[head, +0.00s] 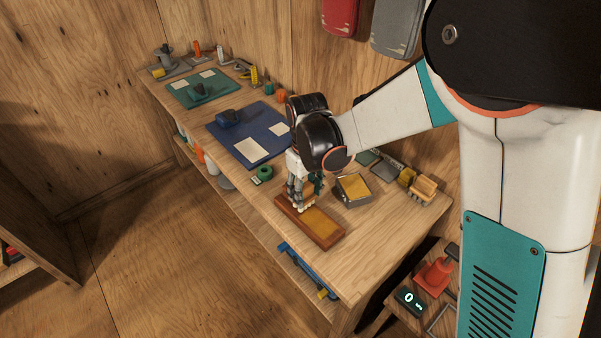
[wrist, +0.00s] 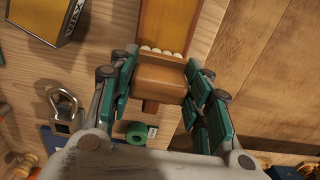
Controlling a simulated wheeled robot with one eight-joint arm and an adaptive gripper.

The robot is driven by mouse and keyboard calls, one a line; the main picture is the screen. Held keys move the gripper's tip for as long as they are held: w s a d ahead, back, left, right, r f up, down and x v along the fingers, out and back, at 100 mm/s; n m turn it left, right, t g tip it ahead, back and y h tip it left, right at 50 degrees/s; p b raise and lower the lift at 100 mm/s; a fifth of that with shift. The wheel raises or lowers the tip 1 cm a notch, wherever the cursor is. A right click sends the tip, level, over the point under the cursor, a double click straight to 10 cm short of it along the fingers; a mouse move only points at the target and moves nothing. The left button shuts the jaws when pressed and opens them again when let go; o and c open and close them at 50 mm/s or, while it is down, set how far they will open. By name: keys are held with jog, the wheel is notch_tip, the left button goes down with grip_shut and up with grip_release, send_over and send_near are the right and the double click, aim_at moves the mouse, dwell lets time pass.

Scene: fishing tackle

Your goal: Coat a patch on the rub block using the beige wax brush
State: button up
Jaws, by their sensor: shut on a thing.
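The rub block (head: 325,238), a long brown wooden block with an amber top face, lies near the table's front edge; part of it shows at the top of the wrist view (wrist: 146,24). My gripper (head: 297,203) is over its far-left end. In the wrist view my gripper (wrist: 160,80) is shut on the wax brush (wrist: 161,86), a tan wooden body with a row of cream bristle tufts. The tufts point at the block's amber face and look at or just above it; I cannot tell whether they touch. In the head view my fingers mostly hide the brush.
An open tin of amber wax (head: 353,188) stands right of the block, also in the wrist view (wrist: 42,20). A green tape roll (head: 264,174) lies left of my gripper. A blue mat (head: 240,133) lies beyond. Yellow wooden pieces (head: 424,188) stand right.

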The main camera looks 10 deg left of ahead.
jog(key=shift+s+d+r, duration=0.1)
jog(key=shift+r, duration=0.55)
jog(key=shift+r+p, duration=0.65)
jog(key=shift+p, duration=0.1)
jog(key=shift+r+p, duration=1.05)
jog(key=shift+r, duration=0.65)
